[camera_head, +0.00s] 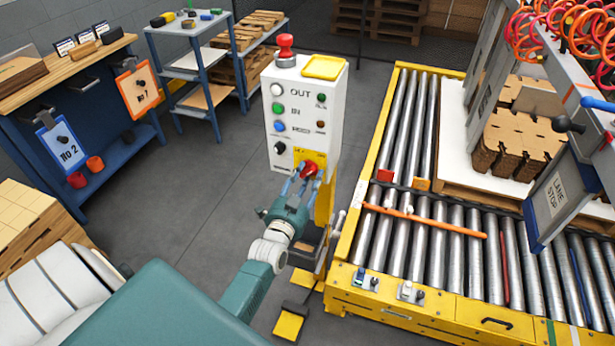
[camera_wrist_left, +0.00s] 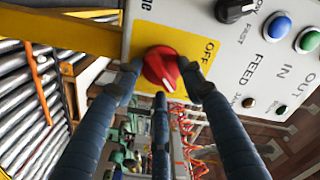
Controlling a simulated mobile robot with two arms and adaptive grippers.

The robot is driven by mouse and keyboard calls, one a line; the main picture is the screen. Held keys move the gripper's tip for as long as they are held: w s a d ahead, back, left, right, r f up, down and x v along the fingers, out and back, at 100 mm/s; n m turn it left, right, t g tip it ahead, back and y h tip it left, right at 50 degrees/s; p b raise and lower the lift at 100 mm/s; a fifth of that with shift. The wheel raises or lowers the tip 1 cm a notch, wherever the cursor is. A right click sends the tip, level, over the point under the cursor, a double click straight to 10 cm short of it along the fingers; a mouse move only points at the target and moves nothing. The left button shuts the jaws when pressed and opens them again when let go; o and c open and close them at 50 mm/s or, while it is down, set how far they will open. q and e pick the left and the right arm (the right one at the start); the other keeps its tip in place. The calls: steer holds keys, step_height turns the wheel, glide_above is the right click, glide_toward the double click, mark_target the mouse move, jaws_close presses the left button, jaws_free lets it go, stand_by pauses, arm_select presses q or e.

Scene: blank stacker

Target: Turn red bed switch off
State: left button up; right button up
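The red switch (camera_head: 309,168) is a round knob on a yellow plate low on the front of a white control box (camera_head: 303,125). In the left wrist view the red switch (camera_wrist_left: 160,68) sits near the top middle, with the word OFF beside it on the yellow plate (camera_wrist_left: 190,42). My left gripper (camera_head: 305,182) is in front of the knob. In the left wrist view its dark fingers (camera_wrist_left: 160,78) are spread around the knob, wider apart than it; whether any finger touches it is unclear. My right gripper is not in view.
A red mushroom button (camera_head: 285,46) stands on top of the control box. A roller conveyor (camera_head: 415,235) with a yellow frame lies to the right, carrying stacked cardboard blanks (camera_head: 510,143). A workbench (camera_head: 60,72) is at the left. Grey floor (camera_head: 190,215) between is clear.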

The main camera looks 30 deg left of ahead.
arm_select(q)
jaws_close()
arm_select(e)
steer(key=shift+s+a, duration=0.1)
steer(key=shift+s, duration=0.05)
